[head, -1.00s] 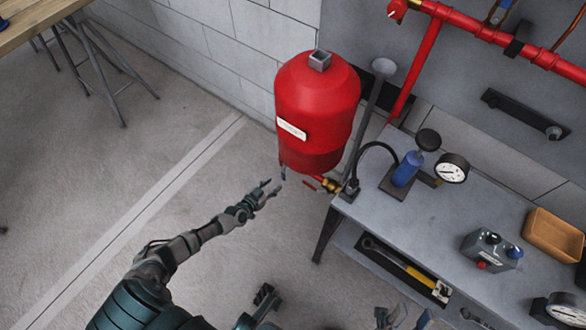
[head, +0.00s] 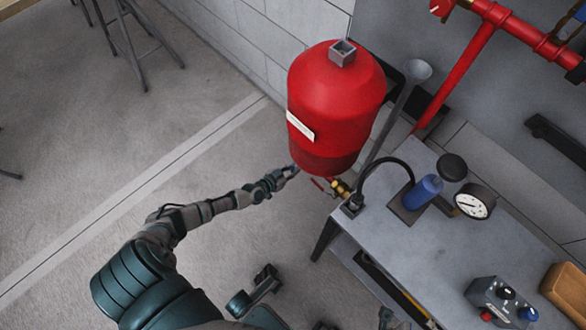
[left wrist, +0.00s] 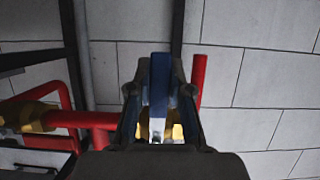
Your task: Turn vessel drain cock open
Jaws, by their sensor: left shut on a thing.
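The red vessel (head: 333,105) stands upright left of the bench, with a white label on its side. My left gripper (head: 290,172) is at the vessel's lower left edge. In the left wrist view my left gripper (left wrist: 160,105) is shut on a blue lever (left wrist: 159,82), which stands upright between its fingers. I take this lever as the drain cock handle. Brass and bright metal show behind it, mostly hidden by the fingers. A grey piece at the bottom of the head view may be my right gripper, but its jaws cannot be made out.
A brass valve (head: 340,188) with a red lever sits right of my left gripper, by the bench corner. The grey bench (head: 400,255) holds a blue cylinder (head: 423,191), a gauge (head: 474,202) and a control box (head: 500,300).

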